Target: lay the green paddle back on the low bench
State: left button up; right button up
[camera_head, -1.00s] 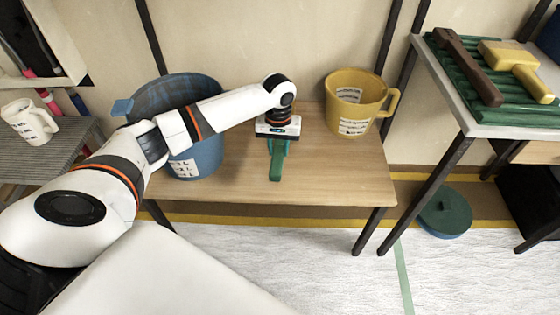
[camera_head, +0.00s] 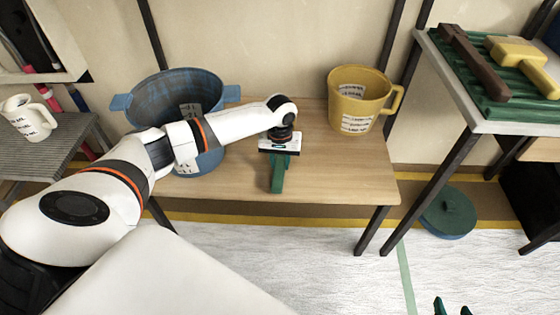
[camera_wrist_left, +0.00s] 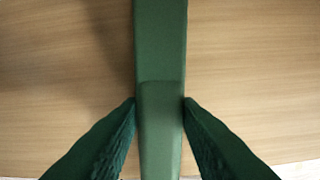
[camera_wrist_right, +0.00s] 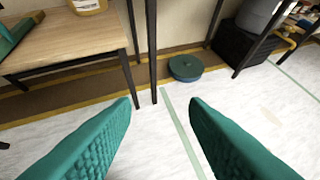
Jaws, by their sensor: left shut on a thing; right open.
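My left gripper (camera_head: 279,158) points down at the bench and is shut on the paddle. In the left wrist view, the paddle (camera_wrist_left: 162,50) runs lengthwise between the two green fingers, with the bench top (camera_wrist_left: 250,60) behind it. Whether the paddle touches the bench is hard to tell. My right gripper (camera_wrist_right: 160,102) is open and empty over the white floor; only its fingertips show in the head view.
A blue bucket (camera_head: 205,160) stands on the bench's left, behind my left arm. A yellow jug (camera_head: 352,112) stands at its back right. A round green-lidded tin (camera_head: 448,212) is on the floor.

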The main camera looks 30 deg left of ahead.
pick_arm(q)
jog(key=shift+f, duration=0.2)
jog(key=o, duration=1.1)
pick_arm(e)
jog(key=shift+s+d+f+g+h, duration=0.15)
jog(key=shift+s+d+f+g, duration=0.1)
jog(key=shift+s+f+g, duration=0.3)
jog(key=shift+s+d+f+g+h, duration=0.2)
jog(key=shift+s+g, duration=0.15)
jog(key=shift+s, duration=0.25)
